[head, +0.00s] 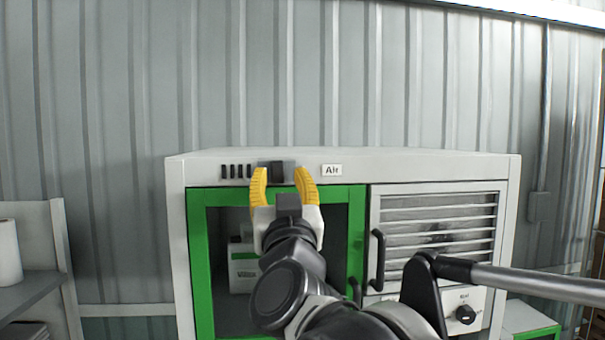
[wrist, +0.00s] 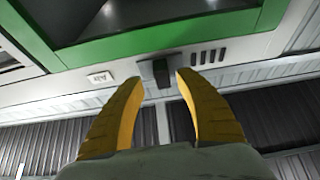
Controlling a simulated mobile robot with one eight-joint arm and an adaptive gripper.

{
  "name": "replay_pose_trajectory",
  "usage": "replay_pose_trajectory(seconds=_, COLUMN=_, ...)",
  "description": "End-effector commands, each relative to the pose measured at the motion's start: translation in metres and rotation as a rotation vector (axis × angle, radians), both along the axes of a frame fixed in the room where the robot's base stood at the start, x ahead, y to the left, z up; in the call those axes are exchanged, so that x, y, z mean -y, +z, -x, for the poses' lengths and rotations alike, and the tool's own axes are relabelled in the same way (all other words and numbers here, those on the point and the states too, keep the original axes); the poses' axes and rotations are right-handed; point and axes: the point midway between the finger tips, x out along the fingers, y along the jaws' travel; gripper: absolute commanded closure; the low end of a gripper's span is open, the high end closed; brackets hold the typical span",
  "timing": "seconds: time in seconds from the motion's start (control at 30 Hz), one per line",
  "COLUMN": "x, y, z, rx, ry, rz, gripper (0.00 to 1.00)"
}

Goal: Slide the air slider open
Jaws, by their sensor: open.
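The air slider (head: 277,175) is a dark knob on a grey plate at the top front of a white cabinet, between a row of dark vent slots (head: 237,171) and a white "Air" label (head: 332,170). My gripper (head: 283,180) is open, its yellow fingers pointing up, one on each side of the slider in the head view. In the wrist view the dark slider knob (wrist: 162,73) shows between and just beyond the fingertips (wrist: 160,78). I cannot tell whether either finger touches it. The vent slots (wrist: 208,56) show uncovered there beside the plate.
Below the slider is a green-framed glass door (head: 198,260) with a box (head: 243,268) behind it. To its right are a louvred panel (head: 440,235), a black handle (head: 377,260) and a dark dial (head: 466,314). A shelf (head: 40,290) stands at the left.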

Motion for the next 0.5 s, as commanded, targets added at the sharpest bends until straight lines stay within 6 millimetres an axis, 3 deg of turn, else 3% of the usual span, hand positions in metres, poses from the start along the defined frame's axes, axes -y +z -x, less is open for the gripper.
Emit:
replay_pose_trajectory(seconds=0.3, x=0.016, y=-0.028, z=0.063, rx=0.000, ry=0.002, rz=0.000, gripper=0.59)
replay_pose_trajectory(seconds=0.5, x=0.022, y=-0.037, z=0.085, rx=0.000, ry=0.000, rz=0.000, gripper=0.59)
